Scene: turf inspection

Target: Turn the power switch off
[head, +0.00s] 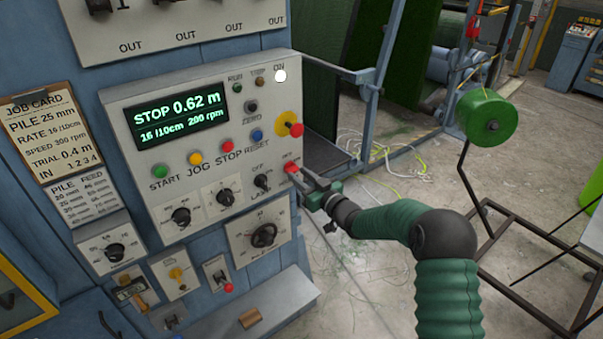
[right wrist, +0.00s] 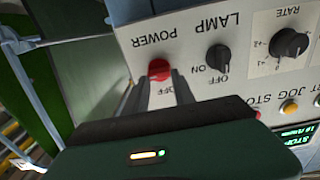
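The power switch is a red knob (head: 291,167) at the lower right of the grey control panel (head: 120,115). My right gripper (head: 303,180) is at the panel's right edge, right beside the knob. In the wrist view its two dark fingers (right wrist: 161,92) are apart, with the knob between and just beyond their tips. Contact cannot be told. My left gripper is not in view.
A black lamp switch (head: 262,182) is left of the power switch. A red stop button on yellow (head: 291,126) is above it. The display (head: 178,112) reads STOP 0.62 m, and the white ON light (head: 280,76) is bright. A green spool (head: 484,117) stands at right.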

